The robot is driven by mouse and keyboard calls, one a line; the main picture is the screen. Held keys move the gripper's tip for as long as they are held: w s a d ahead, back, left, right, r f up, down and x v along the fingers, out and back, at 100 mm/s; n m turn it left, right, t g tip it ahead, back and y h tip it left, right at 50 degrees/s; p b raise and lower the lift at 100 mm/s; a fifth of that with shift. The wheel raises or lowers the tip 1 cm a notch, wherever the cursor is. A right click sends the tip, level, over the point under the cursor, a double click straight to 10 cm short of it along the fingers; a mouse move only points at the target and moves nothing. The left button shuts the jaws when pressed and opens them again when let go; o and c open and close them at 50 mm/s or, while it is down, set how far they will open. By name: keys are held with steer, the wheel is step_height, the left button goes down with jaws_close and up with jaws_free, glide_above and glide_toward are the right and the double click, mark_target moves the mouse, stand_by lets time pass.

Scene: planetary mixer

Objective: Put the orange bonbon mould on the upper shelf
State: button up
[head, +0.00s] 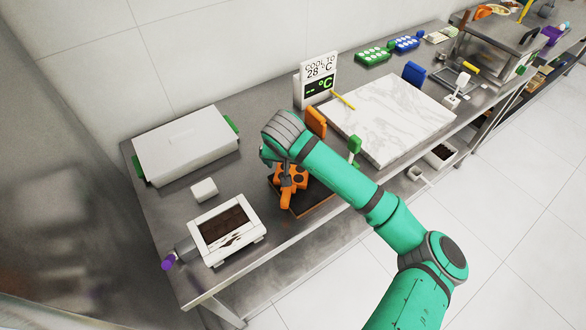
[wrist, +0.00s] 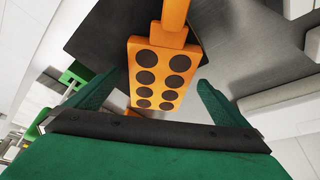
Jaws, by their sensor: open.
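The orange bonbon mould (wrist: 146,58) shows in the wrist view with rows of dark round cavities and an orange handle at its far end. It is over a dark flat board (wrist: 105,30). My gripper (wrist: 160,82) is open, with one green finger on each side of the mould; I cannot tell whether they touch it. In the head view the mould (head: 287,199) is partly hidden under my wrist, above the dark board (head: 312,205) on the steel counter. My gripper (head: 286,172) points down there. I cannot pick out the upper shelf.
A white tray of chocolate (head: 226,230), a small white block (head: 204,190) and a white lidded box (head: 187,145) stand to the left. A marble slab (head: 385,115) and a temperature sign (head: 318,80) are to the right. An orange upright piece (head: 316,122) stands close behind my arm.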

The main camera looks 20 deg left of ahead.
steer(key=shift+w+f, duration=0.1)
steer(key=shift+f, duration=0.2)
steer(key=c, duration=1.4)
steer(key=shift+r, duration=0.15)
steer(key=shift+c, duration=0.2)
